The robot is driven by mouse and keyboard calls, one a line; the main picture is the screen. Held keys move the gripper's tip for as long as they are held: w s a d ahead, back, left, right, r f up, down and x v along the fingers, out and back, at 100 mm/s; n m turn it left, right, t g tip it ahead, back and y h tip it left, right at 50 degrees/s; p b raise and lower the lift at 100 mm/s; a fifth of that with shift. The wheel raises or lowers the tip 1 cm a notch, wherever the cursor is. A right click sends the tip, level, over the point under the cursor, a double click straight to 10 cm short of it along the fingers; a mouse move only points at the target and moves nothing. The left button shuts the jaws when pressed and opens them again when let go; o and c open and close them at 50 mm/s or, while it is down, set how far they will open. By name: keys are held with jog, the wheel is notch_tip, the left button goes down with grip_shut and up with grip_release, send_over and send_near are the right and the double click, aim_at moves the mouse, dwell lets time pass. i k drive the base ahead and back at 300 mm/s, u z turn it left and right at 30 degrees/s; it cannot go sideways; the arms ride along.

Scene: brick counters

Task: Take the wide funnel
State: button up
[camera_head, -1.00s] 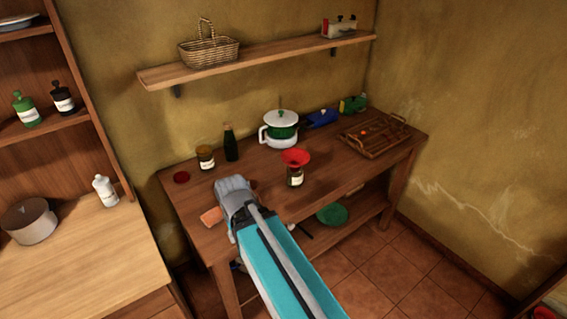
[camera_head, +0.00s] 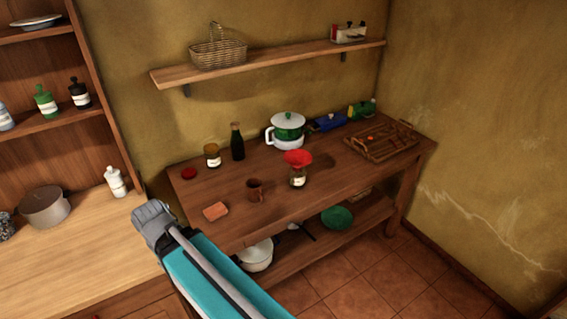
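The wide funnel (camera_head: 298,157) is red and sits in the mouth of a labelled jar (camera_head: 298,178) on the wooden table, near its front middle. My gripper (camera_head: 146,217) is at the lower left, in front of the light counter's right edge in the picture and well left of the funnel. I see it from behind, so its fingers and whether they are open are hidden.
On the table (camera_head: 330,182), a brown mug (camera_head: 255,190) and an orange block (camera_head: 215,211) lie between my gripper and the funnel. Behind stand a dark bottle (camera_head: 237,142), a lidded jar (camera_head: 212,156) and a white-green pot (camera_head: 288,130). A wooden tray (camera_head: 385,140) is at right.

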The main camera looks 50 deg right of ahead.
aim_at(298, 158)
jog(key=u, duration=0.6)
jog(key=k, duration=1.35)
jog(key=z, duration=0.7)
jog(key=i, duration=0.9)
jog(key=z, duration=0.05)
